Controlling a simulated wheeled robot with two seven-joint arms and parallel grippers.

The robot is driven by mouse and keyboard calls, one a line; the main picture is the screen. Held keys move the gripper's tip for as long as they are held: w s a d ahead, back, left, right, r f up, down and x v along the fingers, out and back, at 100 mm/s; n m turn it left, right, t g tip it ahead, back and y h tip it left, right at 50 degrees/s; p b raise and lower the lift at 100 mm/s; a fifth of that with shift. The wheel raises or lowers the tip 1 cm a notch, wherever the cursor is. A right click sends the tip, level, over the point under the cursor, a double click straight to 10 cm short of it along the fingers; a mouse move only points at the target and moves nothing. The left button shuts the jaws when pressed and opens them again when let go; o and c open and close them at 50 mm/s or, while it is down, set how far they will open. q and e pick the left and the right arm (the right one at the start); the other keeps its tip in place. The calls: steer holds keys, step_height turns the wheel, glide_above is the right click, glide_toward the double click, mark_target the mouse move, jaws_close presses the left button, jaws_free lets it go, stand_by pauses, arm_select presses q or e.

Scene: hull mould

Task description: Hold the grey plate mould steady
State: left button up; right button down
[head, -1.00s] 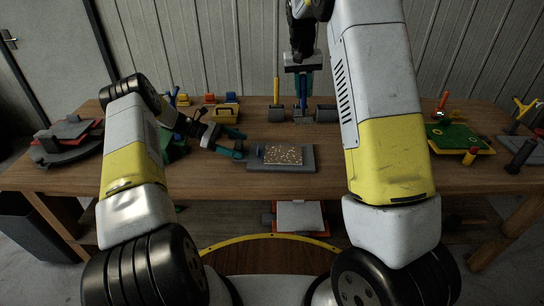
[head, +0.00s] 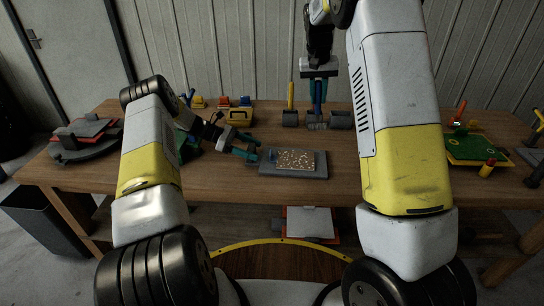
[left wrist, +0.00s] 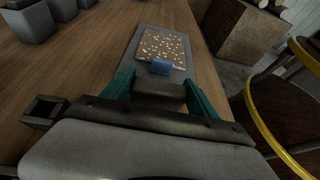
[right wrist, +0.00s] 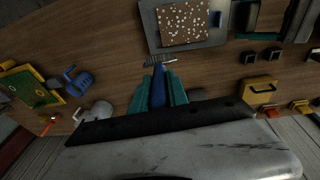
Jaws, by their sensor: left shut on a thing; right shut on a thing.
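The grey plate mould (head: 310,175) lies flat near the middle of the bench. A brown, white-speckled sheet (head: 298,159) covers much of its top; a small blue block (left wrist: 161,68) sits at its near end in the left wrist view. My left gripper (head: 253,156) is at the mould's left end, its teal fingers closed around a dark grip block (left wrist: 158,91) there.
A yellow box (head: 239,116) is behind my left gripper. A green board (head: 470,148) lies at the right, a round grey stand (head: 85,147) at the left.

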arm_select(q)
step_height(320, 180, up, 10)
steer(key=shift+d+r, duration=0.1)
stand_by(0.4)
steer(key=shift+f, duration=5.05)
steer(key=o, duration=1.9)
steer(key=shift+o, duration=0.2)
